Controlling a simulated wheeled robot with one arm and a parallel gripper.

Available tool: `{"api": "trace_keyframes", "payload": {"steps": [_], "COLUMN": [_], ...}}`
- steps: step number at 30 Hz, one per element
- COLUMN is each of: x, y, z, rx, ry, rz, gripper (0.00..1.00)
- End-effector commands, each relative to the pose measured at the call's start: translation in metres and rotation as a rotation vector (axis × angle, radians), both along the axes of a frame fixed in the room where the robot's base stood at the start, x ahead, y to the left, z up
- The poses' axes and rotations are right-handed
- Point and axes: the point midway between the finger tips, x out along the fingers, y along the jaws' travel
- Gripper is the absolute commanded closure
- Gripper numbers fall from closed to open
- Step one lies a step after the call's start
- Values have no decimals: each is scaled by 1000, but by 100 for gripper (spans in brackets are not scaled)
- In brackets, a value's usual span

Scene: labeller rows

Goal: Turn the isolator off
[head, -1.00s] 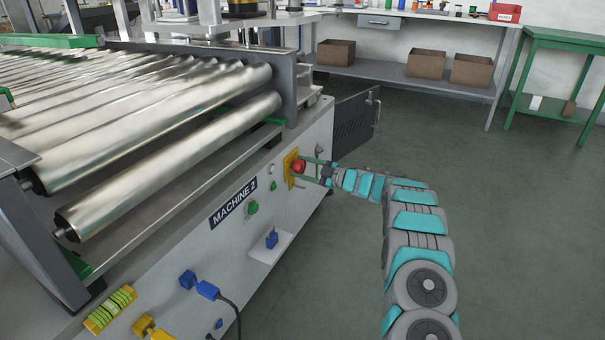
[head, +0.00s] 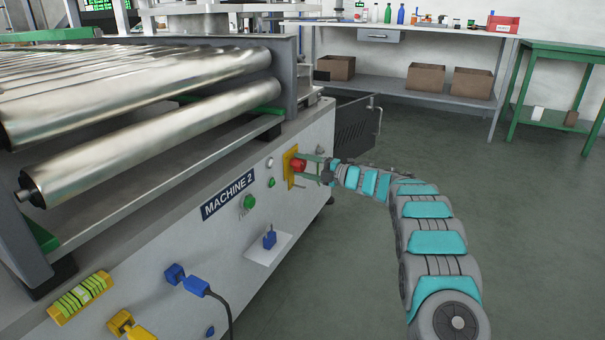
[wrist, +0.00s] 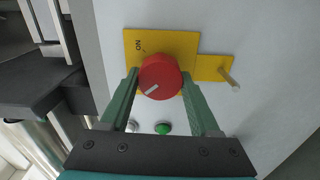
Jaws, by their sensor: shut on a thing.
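The isolator is a red round knob (wrist: 161,78) on a yellow plate (wrist: 213,44), mounted on the side panel of the machine. A white mark on the knob points to the lower left in the wrist view, while the ON label sits at the plate's upper left. My gripper (wrist: 160,82) has its two green fingers on either side of the knob and is shut on it.
A metal peg (wrist: 229,78) sticks out of the plate's side tab. A green button (wrist: 163,128) lies near the fingers. A blue plug (head: 196,285) with a cable and an open dark door (head: 355,128) are on the machine. The floor to the right is clear.

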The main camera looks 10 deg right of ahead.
Motion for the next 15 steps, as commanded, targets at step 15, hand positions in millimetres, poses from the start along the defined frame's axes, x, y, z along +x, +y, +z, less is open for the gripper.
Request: {"api": "trace_keyframes", "payload": {"steps": [15], "x": [-1], "y": [2], "z": [-2], "rx": [-42], "ry": [-55], "rz": [4], "gripper": [93]}}
